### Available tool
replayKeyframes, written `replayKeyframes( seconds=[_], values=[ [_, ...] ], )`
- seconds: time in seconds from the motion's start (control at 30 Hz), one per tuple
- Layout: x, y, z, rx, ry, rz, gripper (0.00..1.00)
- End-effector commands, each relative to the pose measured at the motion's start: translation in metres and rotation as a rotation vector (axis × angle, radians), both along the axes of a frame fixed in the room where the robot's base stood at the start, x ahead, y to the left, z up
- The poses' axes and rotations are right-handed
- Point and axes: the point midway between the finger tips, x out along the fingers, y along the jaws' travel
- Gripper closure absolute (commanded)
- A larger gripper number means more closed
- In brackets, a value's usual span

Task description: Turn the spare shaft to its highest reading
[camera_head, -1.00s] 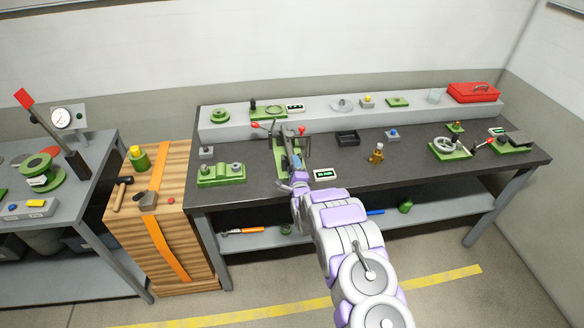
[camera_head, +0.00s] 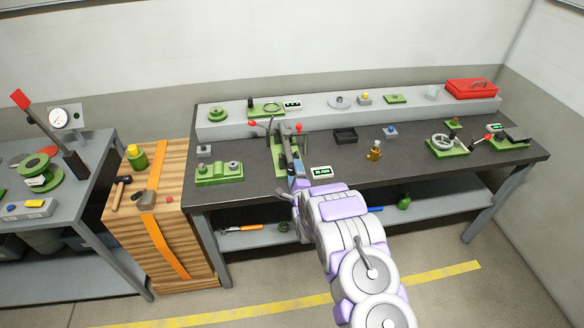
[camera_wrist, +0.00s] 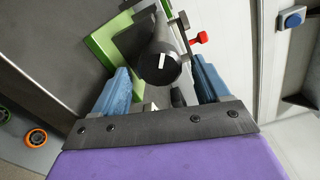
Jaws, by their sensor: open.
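A dark round shaft (camera_wrist: 162,62) with a white line on its end face points toward me in the wrist view. It sits on a green fixture (camera_wrist: 104,42), which stands on the bench in the head view (camera_head: 279,163). My gripper (camera_wrist: 160,72) is open, with one blue finger on each side of the shaft. I see gaps beside the shaft, and I cannot tell whether either finger touches it. In the head view my gripper (camera_head: 296,172) is at the fixture's front, partly hidden by my wrist. A small display (camera_head: 321,172) with green digits, too small to read, lies right of it.
A red-tipped lever (camera_wrist: 199,38) stands close to the right finger. On the bench are a green block (camera_head: 219,174), a black tray (camera_head: 345,136), a brass part (camera_head: 375,151) and a handwheel (camera_head: 446,144).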

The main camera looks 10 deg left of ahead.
Motion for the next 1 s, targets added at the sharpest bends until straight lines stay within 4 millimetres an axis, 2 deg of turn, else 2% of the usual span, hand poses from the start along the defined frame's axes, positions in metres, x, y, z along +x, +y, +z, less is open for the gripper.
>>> replayKeyframes(
  seconds=[0.7, 1.0],
  values=[
    [-0.108, -0.033, -0.002, 0.001, 0.004, -0.002, 0.25],
    [-0.123, -0.037, -0.001, 0.001, 0.001, -0.003, 0.25]
  ],
)
